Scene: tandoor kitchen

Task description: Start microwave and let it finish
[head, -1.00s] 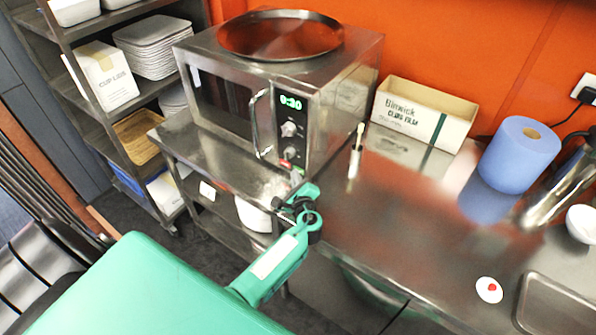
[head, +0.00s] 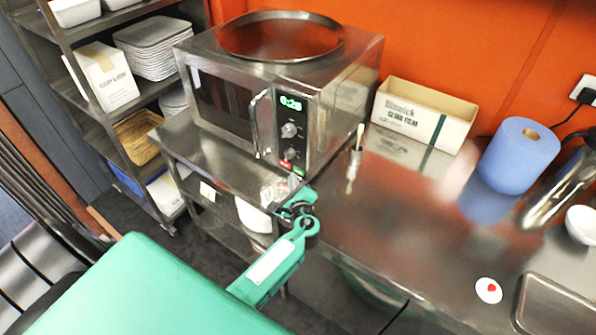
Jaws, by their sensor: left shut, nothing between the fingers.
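The steel microwave (head: 222,98) stands on the counter against the orange wall, its door shut. Its lit green display (head: 291,103) reads about 0:28. Two knobs sit below the display, with a red button (head: 285,165) and a green button (head: 299,172) at the bottom of the panel. My left gripper (head: 293,184) is shut and empty, just below and in front of these buttons. It looks slightly apart from them. My right gripper is not in view.
A round steel tray (head: 280,36) lies on top of the microwave. To the right are a cling film box (head: 422,113), a blue paper roll (head: 519,155) and a steel kettle (head: 560,190). A shelf rack with plates stands at the left. The middle of the counter is mostly clear.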

